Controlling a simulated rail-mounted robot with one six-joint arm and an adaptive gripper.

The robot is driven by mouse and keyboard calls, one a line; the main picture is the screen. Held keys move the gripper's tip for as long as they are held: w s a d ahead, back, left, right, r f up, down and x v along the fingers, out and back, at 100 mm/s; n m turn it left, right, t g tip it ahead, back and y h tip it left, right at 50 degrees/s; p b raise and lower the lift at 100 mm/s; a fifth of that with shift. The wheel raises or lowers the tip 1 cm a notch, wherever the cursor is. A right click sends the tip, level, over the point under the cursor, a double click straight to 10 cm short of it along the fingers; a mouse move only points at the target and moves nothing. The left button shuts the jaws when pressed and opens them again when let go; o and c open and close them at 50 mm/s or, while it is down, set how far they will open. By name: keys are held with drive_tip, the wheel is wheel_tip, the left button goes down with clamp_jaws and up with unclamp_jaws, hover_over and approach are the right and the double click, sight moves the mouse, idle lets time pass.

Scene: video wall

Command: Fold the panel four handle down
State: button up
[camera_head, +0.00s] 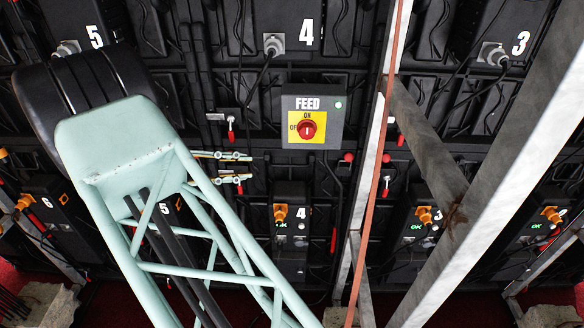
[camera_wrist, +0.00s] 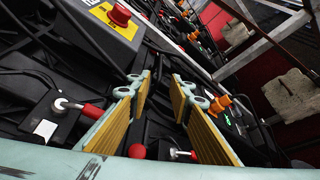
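My gripper (camera_head: 243,167) is open, its two fingers pointing right in the head view, in front of the black wall below the FEED box. Its yellow-padded fingers also show in the wrist view (camera_wrist: 160,88), apart with nothing between the pads. The lower panel marked 4 (camera_head: 291,232) has an orange connector and a green light, right of and below my gripper. A red-ended lever (camera_head: 231,128) hangs just above the gripper. A red grip (camera_head: 333,240) stands at panel four's right edge. In the wrist view, a red grip with a metal end (camera_wrist: 92,111) lies left of the fingers. I cannot tell which is panel four's handle.
The grey and yellow FEED box (camera_head: 312,117) with a red knob is above right of the gripper. A metal post (camera_head: 368,180) and a diagonal beam (camera_head: 500,190) cross in front of the wall at right. Cables (camera_head: 260,78) hang across the wall.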

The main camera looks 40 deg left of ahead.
sight(282, 166)
drive_tip(key=shift+w+d, duration=0.1)
idle(0.3)
drive_tip(key=shift+b+x, duration=1)
drive_tip(key=shift+x, duration=5.75)
clamp_jaws()
